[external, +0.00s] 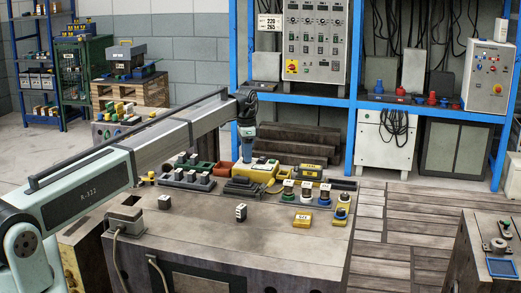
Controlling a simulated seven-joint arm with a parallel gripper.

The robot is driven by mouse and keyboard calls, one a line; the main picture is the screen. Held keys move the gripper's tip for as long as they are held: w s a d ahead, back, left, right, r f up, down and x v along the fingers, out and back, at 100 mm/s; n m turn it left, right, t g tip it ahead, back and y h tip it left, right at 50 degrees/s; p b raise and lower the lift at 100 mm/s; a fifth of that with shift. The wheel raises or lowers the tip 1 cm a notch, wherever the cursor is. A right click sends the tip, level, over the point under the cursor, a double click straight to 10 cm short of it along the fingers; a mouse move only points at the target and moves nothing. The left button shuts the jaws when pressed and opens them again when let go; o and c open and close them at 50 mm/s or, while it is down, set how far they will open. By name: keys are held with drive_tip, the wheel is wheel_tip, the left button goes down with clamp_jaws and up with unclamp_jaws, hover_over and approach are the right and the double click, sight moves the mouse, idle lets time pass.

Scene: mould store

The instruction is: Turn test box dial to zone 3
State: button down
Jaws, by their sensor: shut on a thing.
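A yellow box (264,174), which looks like the test box, stands at the back of the workbench in the external view. My gripper (248,158) reaches down from the end of my arm onto the left part of its top. The fingers are small at this distance and look closed on the dial there. The dial itself is hidden by my gripper, so its pointer and zone marks cannot be read.
Dark block (242,187) sits in front of the yellow box. Several labelled knobs or buttons (306,189) stand to its right, near a yellow tag block (303,219). A switch row (187,180) is at left. The bench's (200,235) front middle is mostly clear.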

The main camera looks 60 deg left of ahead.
drive_tip(key=shift+m, duration=0.4)
drive_tip(key=c, duration=0.8)
unclamp_jaws()
drive_tip(key=shift+c, duration=0.2)
wheel_tip(320, 180, up, 14)
drive_tip(key=shift+a, duration=0.15)
drive_tip(key=shift+f, duration=0.15)
